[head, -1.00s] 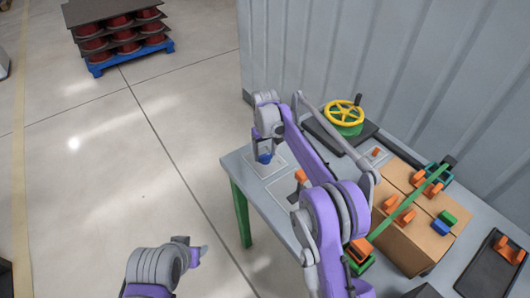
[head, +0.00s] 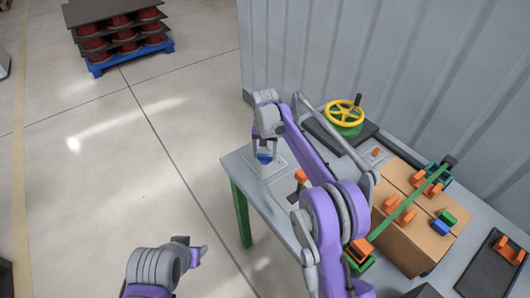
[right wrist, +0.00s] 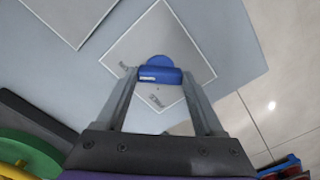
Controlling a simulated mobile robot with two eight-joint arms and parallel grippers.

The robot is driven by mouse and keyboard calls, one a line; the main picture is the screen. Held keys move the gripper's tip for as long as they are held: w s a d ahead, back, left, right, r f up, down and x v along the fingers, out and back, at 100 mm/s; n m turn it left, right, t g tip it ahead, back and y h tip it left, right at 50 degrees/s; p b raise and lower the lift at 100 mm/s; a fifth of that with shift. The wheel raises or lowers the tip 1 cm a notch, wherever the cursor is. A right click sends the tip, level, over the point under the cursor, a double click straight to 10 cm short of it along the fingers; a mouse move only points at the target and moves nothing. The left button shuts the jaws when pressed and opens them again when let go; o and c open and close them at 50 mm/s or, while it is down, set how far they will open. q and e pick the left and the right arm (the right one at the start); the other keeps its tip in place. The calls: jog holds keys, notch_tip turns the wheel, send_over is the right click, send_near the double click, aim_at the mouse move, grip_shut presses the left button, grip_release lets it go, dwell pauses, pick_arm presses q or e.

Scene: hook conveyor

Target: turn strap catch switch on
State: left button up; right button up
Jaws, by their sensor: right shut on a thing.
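A blue switch knob (right wrist: 160,75) stands on a pale square plate (right wrist: 202,66) at the left end of the grey table. The knob also shows in the head view (head: 265,157), with the plate around it (head: 279,162). My right gripper (head: 266,154) reaches down over it. In the right wrist view my right gripper (right wrist: 160,76) has a finger on each side of the knob and is shut on it. My left gripper (head: 202,255) hangs over the floor, away from the table; its jaws are not clear.
A yellow handwheel (head: 344,112) stands at the table's back. A cardboard box (head: 405,246) with a green strap (head: 408,203) across it is at the right. An orange-topped lever (head: 300,176) stands near my right arm.

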aim_at(265, 155)
dwell(0.4)
jog(key=o, duration=1.4)
notch_tip(265, 155, up, 11)
jog(key=shift+f+p, duration=0.1)
jog(key=shift+p, duration=0.35)
